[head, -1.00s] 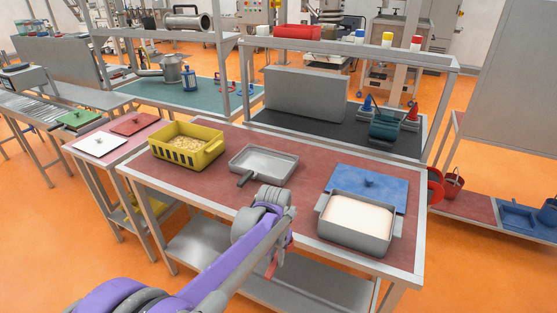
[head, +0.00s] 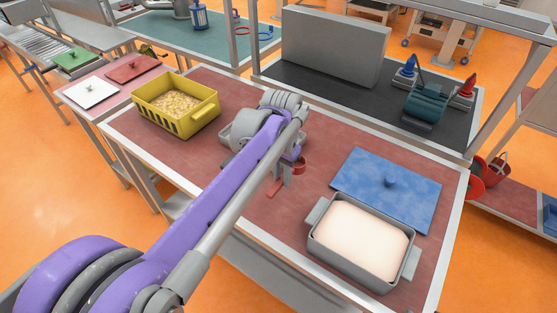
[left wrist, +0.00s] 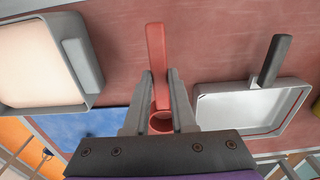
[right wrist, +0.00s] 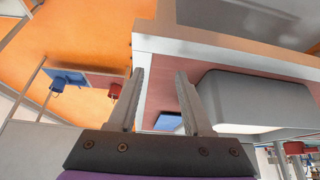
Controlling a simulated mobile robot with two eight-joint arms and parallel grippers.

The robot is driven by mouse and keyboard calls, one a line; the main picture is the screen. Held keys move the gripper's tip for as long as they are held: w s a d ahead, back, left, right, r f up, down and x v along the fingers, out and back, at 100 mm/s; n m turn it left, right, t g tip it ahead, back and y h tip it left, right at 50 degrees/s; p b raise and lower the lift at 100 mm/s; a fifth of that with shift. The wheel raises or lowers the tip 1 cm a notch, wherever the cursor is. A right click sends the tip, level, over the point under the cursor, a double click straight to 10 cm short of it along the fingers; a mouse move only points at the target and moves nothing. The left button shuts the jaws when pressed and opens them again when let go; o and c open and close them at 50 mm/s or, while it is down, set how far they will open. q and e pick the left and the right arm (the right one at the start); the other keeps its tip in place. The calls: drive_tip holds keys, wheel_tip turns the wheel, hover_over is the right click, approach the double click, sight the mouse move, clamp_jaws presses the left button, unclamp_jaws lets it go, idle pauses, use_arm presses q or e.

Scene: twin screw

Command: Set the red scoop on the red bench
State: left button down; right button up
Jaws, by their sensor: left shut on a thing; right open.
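My left gripper (head: 285,172) is shut on the red scoop (head: 299,166). The left wrist view shows the scoop's long handle (left wrist: 155,48) between the fingers and its round bowl close to the palm. In the head view, the scoop is over the middle of the red bench (head: 262,222), between the grey tray and the grey tub. I cannot tell whether it touches the top. My right gripper (right wrist: 161,75) is open and empty, near the bench's edge and the grey tub; it is not in the head view.
A grey tub (head: 312,245) of pale stuff and a blue lid (head: 410,200) lie at the bench's right. A yellow crate (head: 160,115) is at the left. A grey tray (left wrist: 245,108) with a dark handle is partly hidden behind my left arm. Bare bench lies around the scoop.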

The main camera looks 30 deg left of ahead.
sight(280, 181)
use_arm(q)
drive_tip(key=f, duration=0.4)
drive_tip(key=shift+s, duration=0.3)
use_arm(e)
drive_tip(key=shift+s+f, duration=0.15)
drive_tip(key=shift+s, duration=0.25)
use_arm(q)
drive_tip(key=shift+w+f, duration=0.15)
drive_tip(key=shift+f, duration=2)
use_arm(e)
drive_tip(key=shift+f, duration=0.15)
use_arm(q)
drive_tip(key=shift+f+b, duration=0.25)
drive_tip(key=shift+b, duration=0.05)
use_arm(e)
drive_tip(key=shift+f, duration=0.2)
use_arm(q)
drive_tip(key=c, duration=0.7)
unclamp_jaws()
drive_tip(key=shift+r, duration=0.1)
drive_tip(key=shift+c, duration=0.2)
